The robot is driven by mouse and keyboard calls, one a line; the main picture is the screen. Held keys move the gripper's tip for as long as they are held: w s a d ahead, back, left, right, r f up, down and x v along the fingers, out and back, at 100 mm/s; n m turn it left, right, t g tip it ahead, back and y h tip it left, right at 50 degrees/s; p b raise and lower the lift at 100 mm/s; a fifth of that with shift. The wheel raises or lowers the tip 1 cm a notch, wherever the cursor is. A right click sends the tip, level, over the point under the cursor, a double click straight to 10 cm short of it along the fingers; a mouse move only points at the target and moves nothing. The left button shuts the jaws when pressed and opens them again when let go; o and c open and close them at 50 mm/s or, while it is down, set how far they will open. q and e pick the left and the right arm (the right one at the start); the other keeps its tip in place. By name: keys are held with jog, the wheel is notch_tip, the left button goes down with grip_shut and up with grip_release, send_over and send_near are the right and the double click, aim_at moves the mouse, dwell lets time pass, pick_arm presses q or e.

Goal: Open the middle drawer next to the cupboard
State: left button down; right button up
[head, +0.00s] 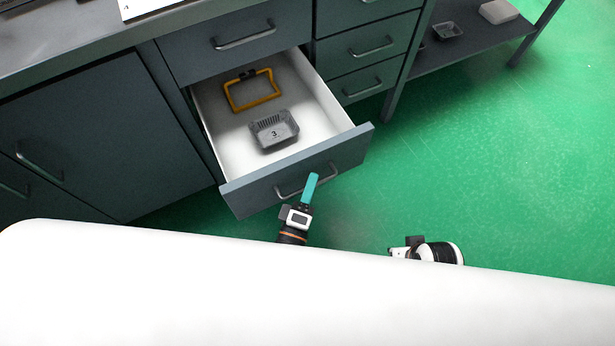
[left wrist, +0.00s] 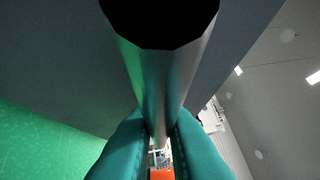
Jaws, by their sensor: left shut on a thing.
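The middle drawer (head: 300,165), next to the cupboard (head: 95,140), stands pulled well out, with its white inside showing. Its metal handle (head: 290,190) is on the grey front. My left gripper (head: 311,180) has teal fingers and is at the right part of this handle. In the left wrist view the teal fingers (left wrist: 160,145) are shut on the handle bar (left wrist: 155,80), which runs between them. My right gripper (head: 405,250) is partly visible low in the head view, away from the drawer, and its fingers are not clear.
A closed drawer (head: 235,45) is above, and several closed drawers stand to the right. A low shelf (head: 470,50) holds small containers. Green floor (head: 500,170) is clear at right.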

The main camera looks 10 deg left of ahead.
pick_arm(q)
jog(key=shift+f, duration=0.1)
jog(key=c, duration=1.5)
grip_release()
